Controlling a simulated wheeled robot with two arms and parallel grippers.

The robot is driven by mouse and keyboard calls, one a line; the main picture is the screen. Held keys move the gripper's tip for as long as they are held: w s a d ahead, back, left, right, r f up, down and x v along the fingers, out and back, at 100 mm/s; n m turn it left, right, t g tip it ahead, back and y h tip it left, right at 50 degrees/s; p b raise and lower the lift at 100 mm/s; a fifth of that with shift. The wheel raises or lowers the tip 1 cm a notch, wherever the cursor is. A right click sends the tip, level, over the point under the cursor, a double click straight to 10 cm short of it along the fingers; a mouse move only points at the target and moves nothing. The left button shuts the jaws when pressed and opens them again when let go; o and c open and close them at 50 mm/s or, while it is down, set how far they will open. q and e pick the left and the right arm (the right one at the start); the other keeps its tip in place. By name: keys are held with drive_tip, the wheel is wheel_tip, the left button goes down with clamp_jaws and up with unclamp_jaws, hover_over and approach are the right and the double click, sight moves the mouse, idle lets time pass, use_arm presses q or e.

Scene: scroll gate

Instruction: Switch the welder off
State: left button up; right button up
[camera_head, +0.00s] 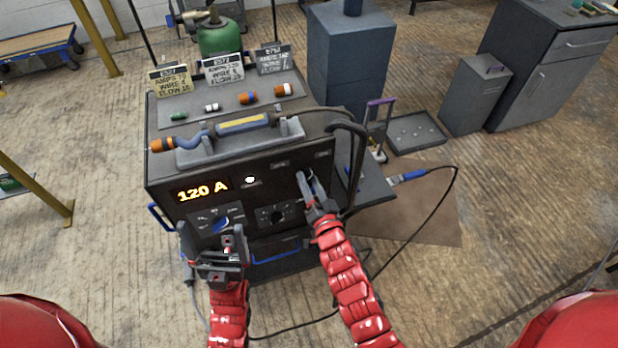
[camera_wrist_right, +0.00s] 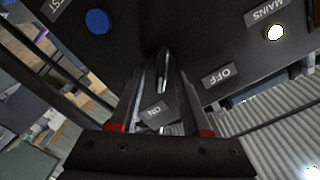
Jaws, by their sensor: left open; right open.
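The welder (camera_head: 240,245) is a dark box in the middle of the head view. Its display (camera_head: 202,190) reads 120 A in lit digits. A white lamp (camera_head: 250,180) glows on its front; in the right wrist view the lamp (camera_wrist_right: 274,32) is labelled MAINS. My right gripper (camera_head: 309,190) is open at the right of the front panel. In the right wrist view a dark switch lever (camera_wrist_right: 163,62) stands between its fingers (camera_wrist_right: 160,95), near the ON label (camera_wrist_right: 155,111) and OFF label (camera_wrist_right: 219,75). Contact is unclear. My left gripper (camera_head: 212,238) is open and empty before the left dial (camera_head: 218,217).
A torch (camera_head: 240,125) lies in a cradle on the welder's top, behind it several small parts and cards (camera_head: 222,68). A blue button (camera_wrist_right: 97,21) is near the right gripper. A cable (camera_head: 445,205) loops on the floor at right. A black hose curves beside the right gripper.

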drive_tip(key=shift+w+a+r, duration=0.1)
drive_tip(key=shift+w+a, duration=0.05)
drive_tip(key=shift+w, duration=0.15)
clamp_jaws()
